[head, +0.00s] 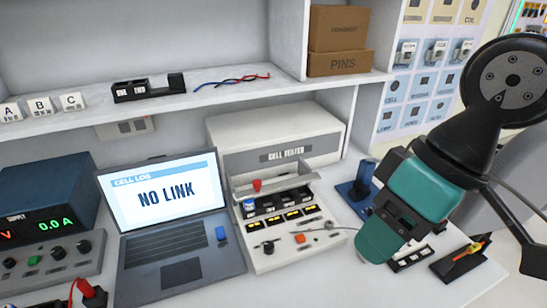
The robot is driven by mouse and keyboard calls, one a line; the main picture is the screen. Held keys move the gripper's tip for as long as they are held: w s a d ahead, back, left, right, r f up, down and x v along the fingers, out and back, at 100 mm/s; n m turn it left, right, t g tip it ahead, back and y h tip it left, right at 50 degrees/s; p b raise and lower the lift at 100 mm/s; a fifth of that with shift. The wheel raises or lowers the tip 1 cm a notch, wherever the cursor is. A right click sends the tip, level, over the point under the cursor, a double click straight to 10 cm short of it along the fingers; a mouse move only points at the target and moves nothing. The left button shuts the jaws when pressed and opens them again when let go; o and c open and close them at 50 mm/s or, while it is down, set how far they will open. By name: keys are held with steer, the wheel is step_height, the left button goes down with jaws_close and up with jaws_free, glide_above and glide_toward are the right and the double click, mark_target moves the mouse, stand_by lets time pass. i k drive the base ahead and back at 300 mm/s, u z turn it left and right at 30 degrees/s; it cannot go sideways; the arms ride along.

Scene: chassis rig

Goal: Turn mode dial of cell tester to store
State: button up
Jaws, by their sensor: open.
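The cell tester (318,148) is a pale box with a "CELL TESTER" label, standing on the bench right of the laptop. Its sloping front panel (275,262) carries a cell bay, a row of yellow-marked displays and small controls. A small black knob (268,247) sits at the panel's lower left, with an orange button (300,238) right of it. Which control is the mode dial, its markings and its setting are too small to read. My gripper (387,232), teal and black, hangs open at the right of the tester, apart from the panel.
The laptop (180,250) reading "NO LINK" stands close left of the tester, with a power supply (45,215) farther left. A blue stand (357,190) and a black tray with a yellow-orange tool (462,257) lie right. A shelf (200,105) overhangs the back.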

mark_target(268, 246)
steer(key=k, duration=0.5)
steer(key=u, duration=1.3)
steer(key=i, duration=0.6)
steer(key=z, duration=0.75)
